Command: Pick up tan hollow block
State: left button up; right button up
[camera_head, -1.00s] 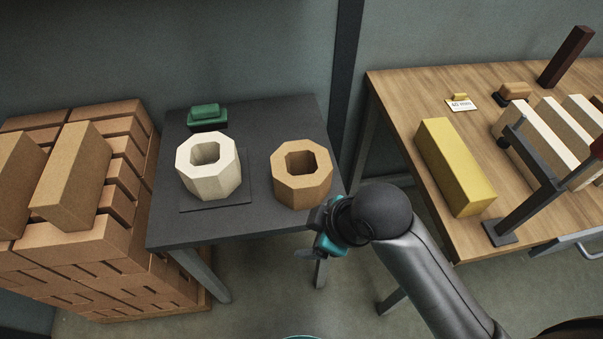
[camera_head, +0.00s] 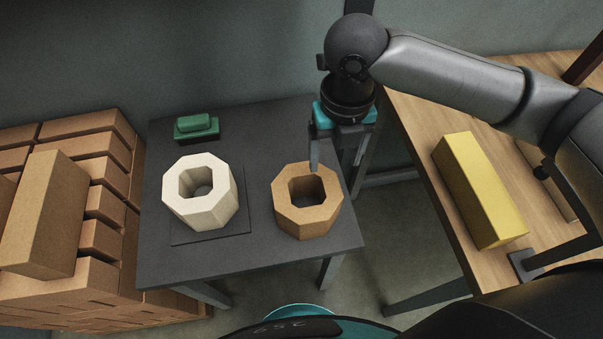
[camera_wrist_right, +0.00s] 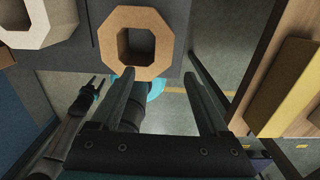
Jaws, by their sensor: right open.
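The tan hollow block (camera_head: 322,218) is an octagonal ring with an open hole, standing on the dark table (camera_head: 290,262) near its right side. It also shows in the right wrist view (camera_wrist_right: 105,42), ahead of the fingers and left of centre. My right gripper (camera_head: 336,160) is open and empty, pointing down at the block's far right side. In the head view its left finger overlaps the block's far rim; I cannot tell whether they touch. A small gripper, apparently my left one (camera_wrist_right: 97,82), shows at the left of the right wrist view; its jaws are too small to judge.
A cream hollow block (camera_head: 214,213) stands on a dark plate (camera_head: 205,236) left of the tan one. A green block (camera_head: 198,123) sits at the table's back left. Stacked brown bricks (camera_head: 60,210) stand at left. A wooden bench (camera_head: 425,140) with a yellow bar (camera_head: 480,195) is at right.

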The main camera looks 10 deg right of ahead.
jog(key=b, duration=0.2)
send_over(332, 186)
jog(key=f, duration=0.3)
jog(key=s+f, duration=0.1)
jog(key=f, duration=0.1)
jog(key=shift+a, duration=0.15)
notch_tip(332, 186, down, 4)
jog(key=shift+w+f+b, duration=0.1)
jog(key=shift+f+b, duration=0.05)
jog(key=shift+b, duration=0.35)
jog(key=shift+w+f, duration=0.1)
jog(key=shift+f, duration=0.5)
jog(key=f, duration=0.1)
jog(key=f+b, duration=0.2)
jog(key=shift+w+d+f, duration=0.2)
jog(key=shift+w+f, duration=0.05)
jog(key=shift+f, duration=0.6)
jog(key=shift+r, duration=0.1)
jog(key=c, duration=1.2)
pick_arm(q)
jog(key=f, duration=0.1)
jog(key=a+f, duration=0.1)
jog(key=f, duration=0.1)
jog(key=s+f, duration=0.1)
jog(key=f, duration=0.1)
jog(key=shift+a, duration=0.15)
pick_arm(e)
grip_shut()
pick_arm(q)
jog(key=shift+w, duration=0.4)
